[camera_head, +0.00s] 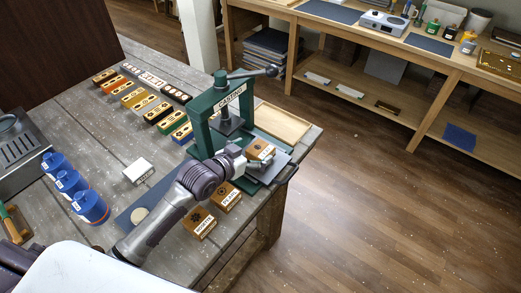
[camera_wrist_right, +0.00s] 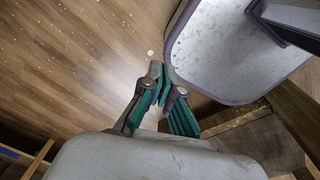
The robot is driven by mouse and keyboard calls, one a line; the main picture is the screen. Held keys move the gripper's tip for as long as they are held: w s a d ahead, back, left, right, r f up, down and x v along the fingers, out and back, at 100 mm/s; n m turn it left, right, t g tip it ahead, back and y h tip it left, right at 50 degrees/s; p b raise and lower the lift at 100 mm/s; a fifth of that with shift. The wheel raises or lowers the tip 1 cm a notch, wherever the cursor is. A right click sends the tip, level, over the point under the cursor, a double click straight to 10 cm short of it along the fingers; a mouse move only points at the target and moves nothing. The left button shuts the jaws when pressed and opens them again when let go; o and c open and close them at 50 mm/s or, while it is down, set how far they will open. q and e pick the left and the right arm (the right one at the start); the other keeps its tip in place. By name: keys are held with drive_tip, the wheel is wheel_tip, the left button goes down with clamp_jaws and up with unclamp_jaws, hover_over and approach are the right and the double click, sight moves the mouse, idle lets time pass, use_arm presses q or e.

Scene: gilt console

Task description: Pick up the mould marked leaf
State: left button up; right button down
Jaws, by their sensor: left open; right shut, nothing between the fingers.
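A wooden mould (camera_head: 260,149) sits on the bed of the green press (camera_head: 237,95) in the head view; its label is too small to read surely. My left gripper (camera_head: 263,160) is open at this mould, its fingers close to the near side; I cannot tell if they touch. Two more wooden moulds lie on the table in front of the press: one reads like petal (camera_head: 226,196), the other like rosette (camera_head: 199,223). My right gripper (camera_wrist_right: 164,88) shows in the right wrist view, shut and empty, above the floor.
Blue canisters (camera_head: 70,183), a white block (camera_head: 138,170) and a row of small coloured boxes (camera_head: 145,103) stand on the grey table (camera_head: 110,150). A blue mat (camera_head: 135,213) with a pale disc lies beside my left arm. A wooden workbench (camera_head: 400,60) stands across the floor.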

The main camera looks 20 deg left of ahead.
sight(263, 146)
use_arm(q)
drive_tip(key=shift+w+d+f+p, duration=0.1)
drive_tip(key=shift+w+d+p, duration=0.1)
drive_tip(key=shift+w+p, duration=0.15)
drive_tip(key=shift+w+d+f+p, duration=0.1)
drive_tip(key=shift+w+d+p, duration=0.1)
drive_tip(key=shift+w, duration=0.25)
drive_tip(key=shift+x, duration=1.2)
drive_tip(key=shift+w+f, duration=0.25)
drive_tip(key=shift+f, duration=0.1)
drive_tip(key=shift+s, duration=0.15)
drive_tip(key=shift+c, duration=0.3)
drive_tip(key=shift+r, duration=0.1)
drive_tip(key=shift+c, duration=1.4)
drive_tip(key=c, duration=0.8)
drive_tip(key=shift+c, duration=0.6)
use_arm(e)
drive_tip(key=shift+w+a+r, duration=0.15)
drive_tip(key=shift+a+r, duration=0.05)
drive_tip(key=shift+r, duration=0.25)
drive_tip(key=shift+w+a+r, duration=0.1)
drive_tip(key=shift+a+r, duration=0.1)
drive_tip(key=shift+r, duration=0.25)
